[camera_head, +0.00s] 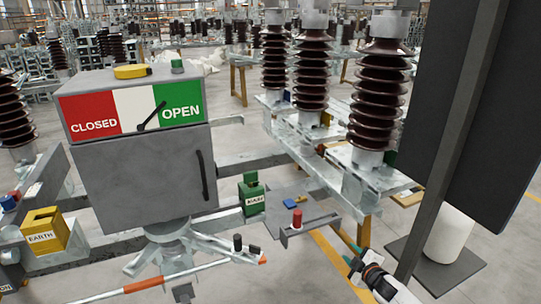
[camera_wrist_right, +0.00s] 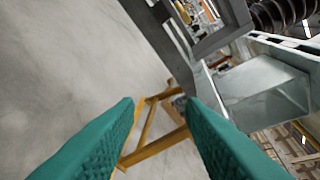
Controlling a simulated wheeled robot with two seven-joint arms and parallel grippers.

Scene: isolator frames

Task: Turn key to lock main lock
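The main lock is a green box (camera_head: 254,200) with a white label, on the frame right of the grey cabinet; a green upright piece (camera_head: 251,178) stands on its top, and I cannot tell if this is the key. My right gripper (camera_head: 352,258) is low at the right in the head view, apart from the lock. In the right wrist view its two teal fingers (camera_wrist_right: 160,128) are spread with nothing between them. The lock does not show in that view. My left gripper is not in view.
The grey cabinet (camera_head: 145,180) carries a CLOSED/OPEN sign with its pointer near OPEN. A yellow EARTH box (camera_head: 43,232) is at left. A red-topped post (camera_head: 297,218) stands between the main lock and my right gripper. A dark panel (camera_head: 470,110) rises at right.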

